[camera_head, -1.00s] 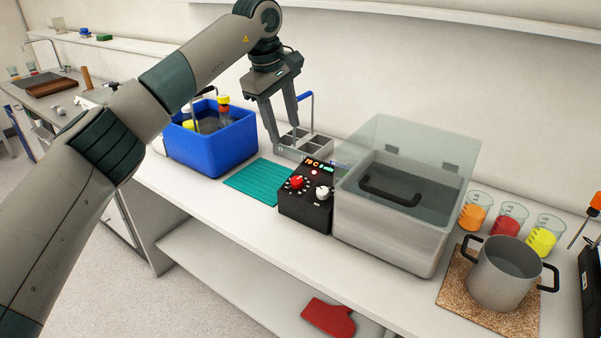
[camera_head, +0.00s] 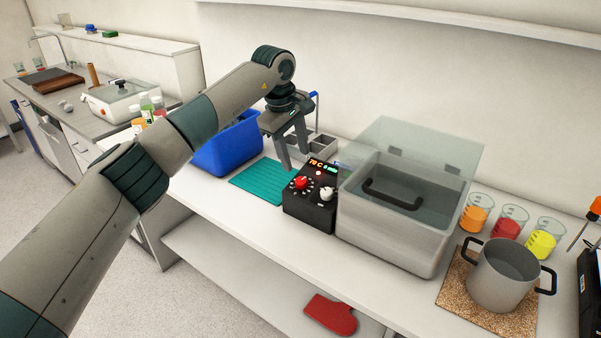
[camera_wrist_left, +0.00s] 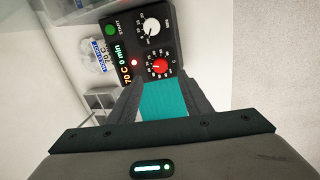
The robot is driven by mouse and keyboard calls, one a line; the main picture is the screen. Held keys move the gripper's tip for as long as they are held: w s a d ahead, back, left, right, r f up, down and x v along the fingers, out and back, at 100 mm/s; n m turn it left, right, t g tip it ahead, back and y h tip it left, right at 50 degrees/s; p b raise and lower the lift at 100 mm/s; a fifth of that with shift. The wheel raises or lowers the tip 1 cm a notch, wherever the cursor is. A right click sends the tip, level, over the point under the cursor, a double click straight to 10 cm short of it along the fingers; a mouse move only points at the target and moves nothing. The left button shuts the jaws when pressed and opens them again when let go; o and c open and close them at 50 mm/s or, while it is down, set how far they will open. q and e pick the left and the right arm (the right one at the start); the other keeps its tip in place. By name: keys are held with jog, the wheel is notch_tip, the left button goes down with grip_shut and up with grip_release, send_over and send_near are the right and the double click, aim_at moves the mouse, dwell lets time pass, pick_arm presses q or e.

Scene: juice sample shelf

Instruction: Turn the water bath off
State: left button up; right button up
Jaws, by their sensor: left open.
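The water bath (camera_head: 392,227) is a grey metal tank with a clear lid and a black handle, standing on the white bench. Its black control box (camera_head: 311,209) is at its left side, with a red knob (camera_head: 301,183), a white knob (camera_head: 326,194) and a lit display (camera_head: 322,165) reading 70 C. The left wrist view shows the red knob (camera_wrist_left: 159,67), the white knob (camera_wrist_left: 152,26), a green START button (camera_wrist_left: 112,31) and a lit red lamp (camera_wrist_left: 134,62). My left gripper (camera_head: 296,167) is open and empty, above and just behind-left of the box. My right gripper is out of view.
A teal mat (camera_head: 262,182) lies left of the box. A blue bin (camera_head: 225,148) and a grey divided rack (camera_head: 318,147) stand behind it. A pot (camera_head: 500,277) on a cork mat and several beakers of coloured juice are right of the bath.

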aim_at(302, 181)
pick_arm(q)
jog(key=p+x, duration=0.2)
jog(key=x, duration=0.7)
jog(key=shift+a+p, duration=0.1)
jog(key=shift+p, duration=0.25)
jog(key=shift+c, duration=0.7)
jog(key=c, duration=0.9)
